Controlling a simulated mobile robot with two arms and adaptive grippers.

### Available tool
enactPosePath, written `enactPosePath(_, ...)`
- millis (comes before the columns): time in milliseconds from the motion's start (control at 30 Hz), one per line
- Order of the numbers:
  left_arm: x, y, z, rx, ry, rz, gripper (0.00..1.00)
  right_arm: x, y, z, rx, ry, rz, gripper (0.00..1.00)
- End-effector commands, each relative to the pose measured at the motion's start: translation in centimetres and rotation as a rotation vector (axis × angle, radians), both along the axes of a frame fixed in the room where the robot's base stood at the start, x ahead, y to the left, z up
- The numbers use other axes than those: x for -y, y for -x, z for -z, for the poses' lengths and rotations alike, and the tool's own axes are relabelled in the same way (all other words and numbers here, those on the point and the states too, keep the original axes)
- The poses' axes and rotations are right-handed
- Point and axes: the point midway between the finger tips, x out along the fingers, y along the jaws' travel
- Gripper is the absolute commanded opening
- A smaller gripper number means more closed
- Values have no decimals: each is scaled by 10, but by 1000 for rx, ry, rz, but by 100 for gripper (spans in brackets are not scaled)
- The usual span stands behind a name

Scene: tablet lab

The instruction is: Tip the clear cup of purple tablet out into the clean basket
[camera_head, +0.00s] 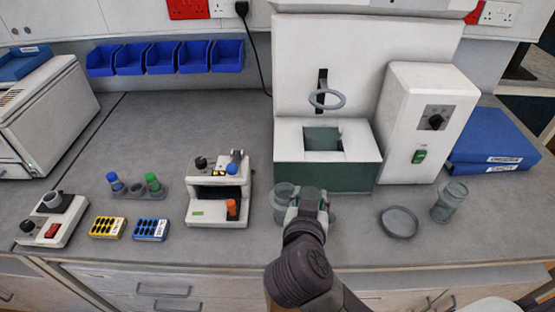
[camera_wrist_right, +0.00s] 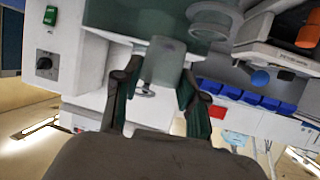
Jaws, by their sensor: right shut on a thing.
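My right gripper (camera_head: 312,203) is in front of the white and green machine, its arm coming in from the bottom. In the right wrist view its two dark green fingers (camera_wrist_right: 155,95) are shut on a clear grey cup (camera_wrist_right: 163,62). The held cup also shows at the gripper in the head view (camera_head: 311,192), partly covered by it. A clear round vessel (camera_head: 283,197) stands just left of it; it may be the basket, but I cannot tell. The wrist view shows a round clear rim (camera_wrist_right: 213,18). No purple tablet can be made out. My left gripper is out of view.
A shallow round dish (camera_head: 399,223) and a clear jar (camera_head: 450,201) stand to the right. The white machine (camera_head: 330,160) is close behind the gripper. A small device with an orange knob (camera_head: 217,195) is on the left. The counter front is narrow.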

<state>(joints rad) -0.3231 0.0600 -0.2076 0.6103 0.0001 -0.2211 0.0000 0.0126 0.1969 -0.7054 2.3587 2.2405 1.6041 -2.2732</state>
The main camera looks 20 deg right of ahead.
Motion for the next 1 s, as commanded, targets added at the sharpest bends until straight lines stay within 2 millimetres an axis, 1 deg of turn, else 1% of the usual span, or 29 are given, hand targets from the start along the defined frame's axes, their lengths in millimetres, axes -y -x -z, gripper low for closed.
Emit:
enactPosePath(33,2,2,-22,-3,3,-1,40,-9,-9,-18,4,3,-21,27)
enactPosePath(100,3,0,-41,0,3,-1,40,-22,-22,-29,7,4,-52,27)
enactPosePath(167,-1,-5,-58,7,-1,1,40,-33,-34,-37,9,6,-79,27)
enactPosePath(300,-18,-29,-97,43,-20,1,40,-57,-60,-52,8,8,-140,27)
enactPosePath(400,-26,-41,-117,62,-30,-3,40,-69,-74,-57,4,6,-167,27)
enactPosePath(500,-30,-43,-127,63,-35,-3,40,-75,-83,-57,0,6,-185,27)
enactPosePath(567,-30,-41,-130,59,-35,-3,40,-77,-87,-56,-3,3,-190,27)
enactPosePath(667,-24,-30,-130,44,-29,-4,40,-78,-89,-54,3,-16,-195,27)
enactPosePath(733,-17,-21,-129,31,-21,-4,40,-77,-89,-51,18,-57,-195,27)
enactPosePath(800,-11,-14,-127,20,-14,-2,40,-76,-88,-48,45,-127,-196,27)
enactPosePath(867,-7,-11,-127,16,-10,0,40,-74,-88,-46,76,-209,-196,27)
enactPosePath(1000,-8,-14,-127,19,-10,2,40,-70,-86,-39,167,-444,-194,27)
